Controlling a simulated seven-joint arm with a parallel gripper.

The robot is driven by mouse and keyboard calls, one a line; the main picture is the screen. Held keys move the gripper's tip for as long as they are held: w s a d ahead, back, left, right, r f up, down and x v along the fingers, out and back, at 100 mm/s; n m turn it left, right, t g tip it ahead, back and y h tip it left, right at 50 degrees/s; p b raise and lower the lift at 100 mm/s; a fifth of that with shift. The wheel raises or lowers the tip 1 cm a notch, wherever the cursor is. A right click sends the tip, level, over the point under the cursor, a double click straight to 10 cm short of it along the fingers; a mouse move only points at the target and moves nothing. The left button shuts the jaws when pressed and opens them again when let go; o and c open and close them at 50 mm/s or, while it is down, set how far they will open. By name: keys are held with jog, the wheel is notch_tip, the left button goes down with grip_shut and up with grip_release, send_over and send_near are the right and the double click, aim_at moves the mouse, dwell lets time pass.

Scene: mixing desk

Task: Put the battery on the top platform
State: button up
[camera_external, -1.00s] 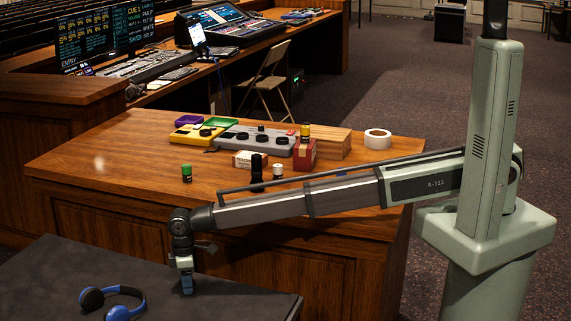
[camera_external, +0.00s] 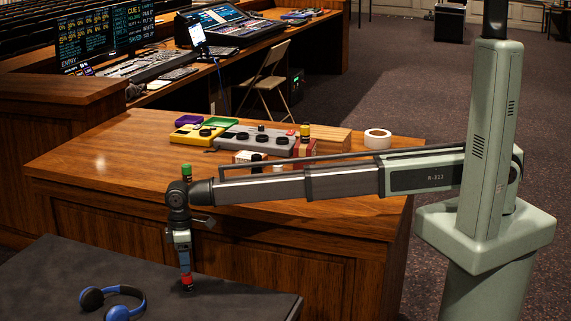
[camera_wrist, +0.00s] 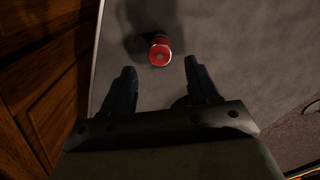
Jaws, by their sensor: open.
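A small red cylinder with a pale metal end, like a battery (camera_external: 187,284), stands on the dark grey table (camera_external: 235,300). It also shows in the wrist view (camera_wrist: 160,51), just beyond my fingertips and centred between them. My gripper (camera_external: 185,270) points down over it with fingers spread and empty; they show apart in the wrist view (camera_wrist: 160,66). Similar cylinders are a green-topped one (camera_external: 187,169) and a yellow-and-black one (camera_external: 305,130) standing on a red box (camera_external: 305,150). I cannot tell which surface is the top platform.
Blue headphones (camera_external: 118,300) lie on the grey table left of my gripper. The wooden desk (camera_external: 110,165) behind carries a grey unit with black knobs (camera_external: 250,140), a yellow unit (camera_external: 190,135), a wooden block (camera_external: 332,143) and a tape roll (camera_external: 377,138).

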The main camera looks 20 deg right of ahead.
jog(key=shift+r, duration=1.95)
